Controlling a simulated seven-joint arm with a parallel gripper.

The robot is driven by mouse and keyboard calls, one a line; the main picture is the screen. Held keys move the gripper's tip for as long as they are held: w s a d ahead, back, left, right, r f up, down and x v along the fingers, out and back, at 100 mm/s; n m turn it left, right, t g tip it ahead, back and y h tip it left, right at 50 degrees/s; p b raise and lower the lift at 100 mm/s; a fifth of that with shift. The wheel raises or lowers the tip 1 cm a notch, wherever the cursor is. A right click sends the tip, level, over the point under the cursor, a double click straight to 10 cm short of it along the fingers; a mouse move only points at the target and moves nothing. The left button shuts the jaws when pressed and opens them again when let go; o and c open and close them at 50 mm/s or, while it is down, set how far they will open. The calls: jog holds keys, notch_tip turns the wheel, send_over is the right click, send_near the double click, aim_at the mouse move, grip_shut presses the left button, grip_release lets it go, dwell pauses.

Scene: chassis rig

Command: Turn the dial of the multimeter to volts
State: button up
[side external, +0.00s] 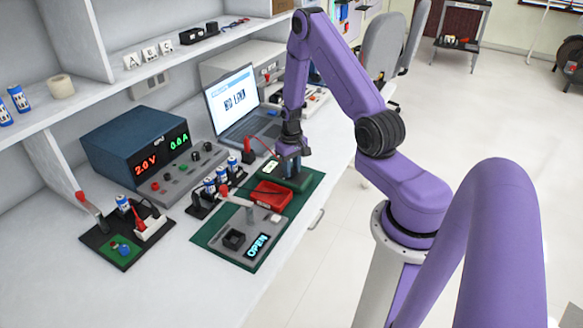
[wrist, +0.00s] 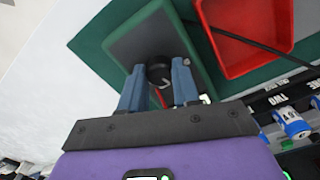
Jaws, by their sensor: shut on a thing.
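The multimeter (wrist: 133,40) is a dark green box lying on a green mat (wrist: 88,45). In the side external view the multimeter (side external: 297,184) is at the mat's far end, with a small lit screen (side external: 271,167). Its dial (wrist: 158,73) is a round black knob with a red mark near it. My gripper (wrist: 159,70) points down at the multimeter, with its two blue fingers on either side of the dial and shut on it. In the side external view my gripper (side external: 288,172) covers the dial. The dial's setting cannot be read.
A red tray (side external: 272,195) sits on the mat beside the multimeter, with a dark lead crossing it in the wrist view. A panel reading OPEN (side external: 257,245) is at the near end. A laptop (side external: 238,108), a blue power supply (side external: 135,145) and several batteries stand nearby.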

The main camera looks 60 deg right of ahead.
aim_at(292, 169)
jog(key=o, duration=1.1)
jog(key=shift+c, duration=0.2)
notch_tip(292, 169, up, 18)
jog(key=shift+f, duration=0.25)
